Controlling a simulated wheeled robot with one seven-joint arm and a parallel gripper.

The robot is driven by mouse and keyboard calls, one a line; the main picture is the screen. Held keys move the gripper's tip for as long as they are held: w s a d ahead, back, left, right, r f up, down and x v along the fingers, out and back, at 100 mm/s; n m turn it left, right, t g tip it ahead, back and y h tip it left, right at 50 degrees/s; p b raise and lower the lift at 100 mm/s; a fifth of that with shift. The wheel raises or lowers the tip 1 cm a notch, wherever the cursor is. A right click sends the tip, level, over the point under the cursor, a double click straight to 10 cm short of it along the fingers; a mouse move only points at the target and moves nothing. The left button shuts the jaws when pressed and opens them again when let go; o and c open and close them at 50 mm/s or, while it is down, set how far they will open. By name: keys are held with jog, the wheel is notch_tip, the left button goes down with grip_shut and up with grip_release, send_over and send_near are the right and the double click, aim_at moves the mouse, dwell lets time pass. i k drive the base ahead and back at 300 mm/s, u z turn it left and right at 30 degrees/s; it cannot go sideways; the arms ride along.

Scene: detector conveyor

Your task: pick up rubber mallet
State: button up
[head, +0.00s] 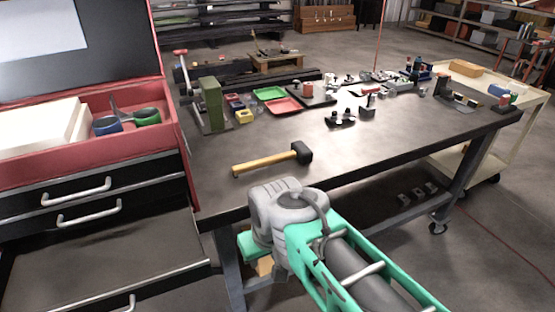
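The rubber mallet (268,161) lies on the dark workbench top (360,150), close to its front edge. Its yellow handle points left and its black head is at the right end. My arm reaches in from the lower right, and its grey wrist is just in front of the bench edge, nearer to me than the mallet. My gripper (254,246) shows only in part below the wrist, apart from the mallet. Its fingers are mostly hidden, so I cannot see whether they are open or shut.
A red tool chest (170,135) with drawers stands at the left, close to the bench. A green block-like stand (212,104), a red tray (283,106) and several small parts occupy the back of the bench. A cream cart (470,160) stands at the right. The bench around the mallet is clear.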

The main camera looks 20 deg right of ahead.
aim_at(299, 151)
jog(key=u, duration=3.35)
jog(key=k, duration=2.6)
jog(key=z, duration=1.1)
jog(key=i, duration=0.5)
jog(key=u, duration=0.1)
